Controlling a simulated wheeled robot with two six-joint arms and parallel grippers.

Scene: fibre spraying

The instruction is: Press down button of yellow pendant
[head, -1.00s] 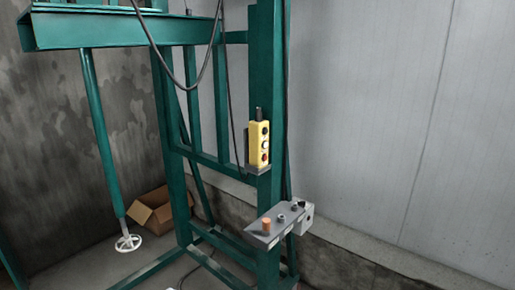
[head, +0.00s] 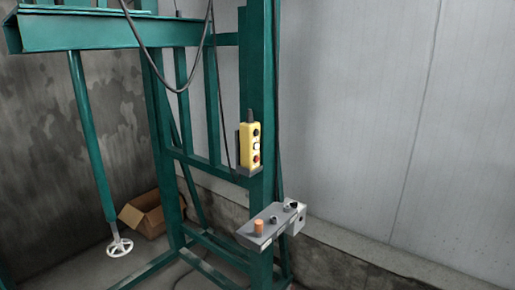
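The yellow pendant (head: 249,146) stands upright on a green post of the frame, near the middle of the head view. A short dark cap is on its top. Its face carries a dark upper button (head: 256,133), a white middle button (head: 256,147) and a red lower button (head: 256,159). A small grey ledge lies under it. Neither of my grippers shows in the head view.
The green steel frame (head: 257,75) fills the middle and left. A grey control box (head: 258,232) with an orange knob juts out below the pendant. A cable hangs at the top. A cardboard box (head: 150,213) and white handwheel (head: 119,247) are at the left.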

